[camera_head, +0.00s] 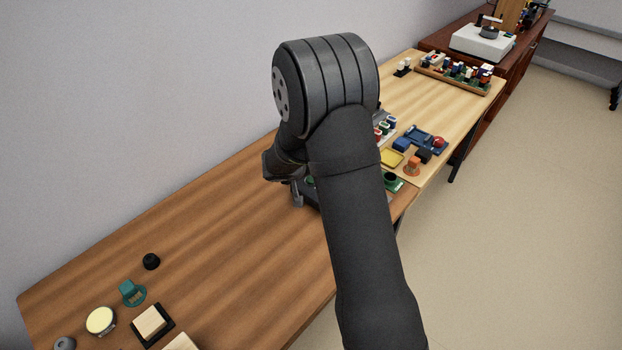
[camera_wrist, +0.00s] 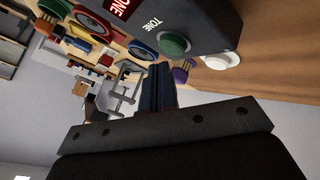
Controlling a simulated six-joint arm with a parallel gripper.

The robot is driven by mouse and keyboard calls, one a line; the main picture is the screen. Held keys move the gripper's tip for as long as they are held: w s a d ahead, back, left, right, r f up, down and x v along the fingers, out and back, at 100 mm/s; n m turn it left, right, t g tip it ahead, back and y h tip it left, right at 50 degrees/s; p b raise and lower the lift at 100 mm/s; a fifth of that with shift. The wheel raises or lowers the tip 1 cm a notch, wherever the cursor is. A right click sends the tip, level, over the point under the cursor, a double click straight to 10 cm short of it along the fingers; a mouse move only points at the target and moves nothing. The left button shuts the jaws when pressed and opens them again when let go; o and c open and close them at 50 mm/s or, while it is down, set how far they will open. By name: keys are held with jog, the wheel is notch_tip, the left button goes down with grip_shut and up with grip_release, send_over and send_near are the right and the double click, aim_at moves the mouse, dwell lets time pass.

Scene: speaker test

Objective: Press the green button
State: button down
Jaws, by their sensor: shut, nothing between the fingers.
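The green button (camera_wrist: 174,44) sits on a dark grey box (camera_wrist: 205,20) with the word TONE beside it, at the top of the wrist view. My gripper (camera_wrist: 158,72) is shut and empty, its fingertips just below the green button in that picture. A gap seems to show between them, but I cannot tell how wide. In the head view my gripper (camera_head: 297,197) points down beside the dark box, which my arm mostly hides. A small green patch there may be the button.
A white round piece (camera_wrist: 220,61) is beside the box's edge. Colored parts crowd the lighter table (camera_head: 450,110) behind. A black knob (camera_head: 151,261), a teal piece (camera_head: 132,293) and a cream disc (camera_head: 101,320) lie at front left. The brown table's (camera_head: 225,230) middle is clear.

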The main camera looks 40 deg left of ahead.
jog(key=shift+r, duration=0.1)
jog(key=shift+r, duration=2.4)
jog(key=shift+f, duration=0.1)
notch_tip(320, 180, up, 4)
